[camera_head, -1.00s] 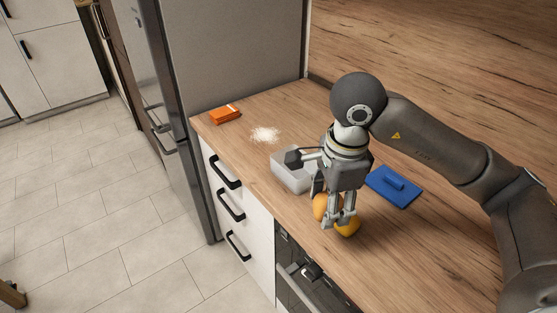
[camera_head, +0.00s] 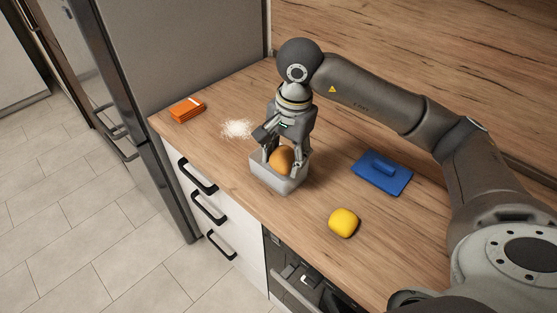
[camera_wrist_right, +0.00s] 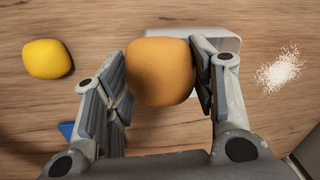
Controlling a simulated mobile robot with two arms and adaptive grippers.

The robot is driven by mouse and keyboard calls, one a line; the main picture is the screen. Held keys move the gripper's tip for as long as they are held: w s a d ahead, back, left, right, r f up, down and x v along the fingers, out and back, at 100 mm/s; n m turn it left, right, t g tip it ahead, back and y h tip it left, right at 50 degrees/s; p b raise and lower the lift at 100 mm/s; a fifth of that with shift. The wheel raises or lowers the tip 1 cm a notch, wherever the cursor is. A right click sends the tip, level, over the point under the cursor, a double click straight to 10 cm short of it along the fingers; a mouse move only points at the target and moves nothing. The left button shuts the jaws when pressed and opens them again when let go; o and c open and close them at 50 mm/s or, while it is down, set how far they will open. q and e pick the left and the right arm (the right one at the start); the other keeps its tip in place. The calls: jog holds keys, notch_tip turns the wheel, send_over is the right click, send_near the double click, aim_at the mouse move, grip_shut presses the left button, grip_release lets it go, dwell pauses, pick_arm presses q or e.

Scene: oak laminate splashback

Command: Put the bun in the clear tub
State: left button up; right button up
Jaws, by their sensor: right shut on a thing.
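The bun (camera_head: 281,160) is a rounded orange-brown piece. My right gripper (camera_head: 281,158) is shut on it, with a finger on each side; the grip also shows in the right wrist view (camera_wrist_right: 165,75). The clear tub (camera_head: 281,186) is a greyish, see-through open box on the counter, directly under the gripper. In the right wrist view the tub's rim (camera_wrist_right: 225,42) shows behind the bun, which hides much of it. The bun is over the tub's opening; I cannot tell its exact height against the rim. My left gripper is not in view.
White crumbs or powder (camera_head: 237,129) and an orange packet (camera_head: 187,110) lie to the left. The counter's front edge is close to the tub.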

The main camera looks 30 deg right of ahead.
jog(key=w+f, duration=0.1)
jog(key=f, duration=0.1)
jog(key=w+d+f+p, duration=0.1)
jog(key=w+f, duration=0.3)
jog(key=shift+w+d, duration=0.1)
jog(key=shift+d, duration=0.15)
jog(key=shift+w+f+p, duration=0.15)
jog(key=shift+f+p, duration=0.1)
jog(key=shift+p, duration=0.15)
notch_tip(320, 180, down, 2)
jog(key=shift+f+p, duration=0.1)
jog(key=shift+p, duration=0.65)
jog(key=shift+f, duration=0.3)
jog(key=shift+f, duration=0.1)
jog(key=shift+f+b, duration=0.15)
jog(key=shift+b, duration=0.2)
jog(key=o, duration=0.7)
